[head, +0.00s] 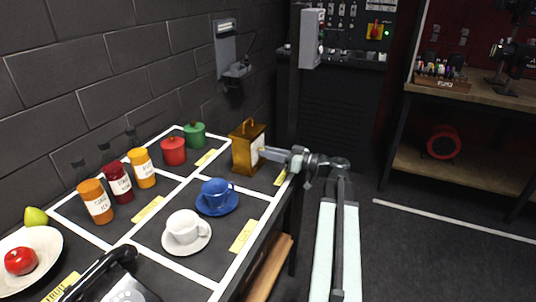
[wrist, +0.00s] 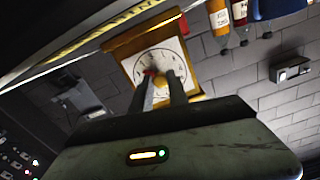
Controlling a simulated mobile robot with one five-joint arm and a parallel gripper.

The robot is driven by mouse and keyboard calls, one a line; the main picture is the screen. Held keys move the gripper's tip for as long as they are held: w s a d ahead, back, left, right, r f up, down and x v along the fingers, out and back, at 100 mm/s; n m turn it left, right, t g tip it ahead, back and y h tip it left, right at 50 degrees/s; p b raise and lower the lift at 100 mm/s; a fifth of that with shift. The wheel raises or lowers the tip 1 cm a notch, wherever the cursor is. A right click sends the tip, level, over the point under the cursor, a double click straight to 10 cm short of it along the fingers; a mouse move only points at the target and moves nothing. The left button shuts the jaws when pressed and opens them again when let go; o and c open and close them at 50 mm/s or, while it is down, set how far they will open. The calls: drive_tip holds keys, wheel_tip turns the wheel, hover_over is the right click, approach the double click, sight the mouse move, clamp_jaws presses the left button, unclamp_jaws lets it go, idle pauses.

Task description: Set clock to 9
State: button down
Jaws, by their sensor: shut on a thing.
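The clock (head: 243,158) is an orange-brown wooden case with a sloped top, standing upright at the far right of the table. Its white dial faces right in the head view and shows tilted in the wrist view (wrist: 150,57). My gripper (head: 266,152) reaches the dial from the right. In the wrist view my gripper's fingers (wrist: 160,79) are at the dial's centre, shut on a yellow knob (wrist: 159,84). A small red part shows by the left fingertip. The fingers partly cover the dial, and I cannot read the hour.
A blue cup (head: 216,191) and white cup (head: 186,227) sit on saucers in front.

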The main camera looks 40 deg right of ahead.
drive_tip(key=m, duration=1.3)
drive_tip(key=shift+a+m, duration=0.1)
drive_tip(key=shift+m, duration=0.2)
drive_tip(key=m, duration=1.3)
drive_tip(key=shift+m, duration=0.7)
drive_tip(key=c, duration=1.3)
unclamp_jaws()
drive_tip(key=shift+r, duration=0.1)
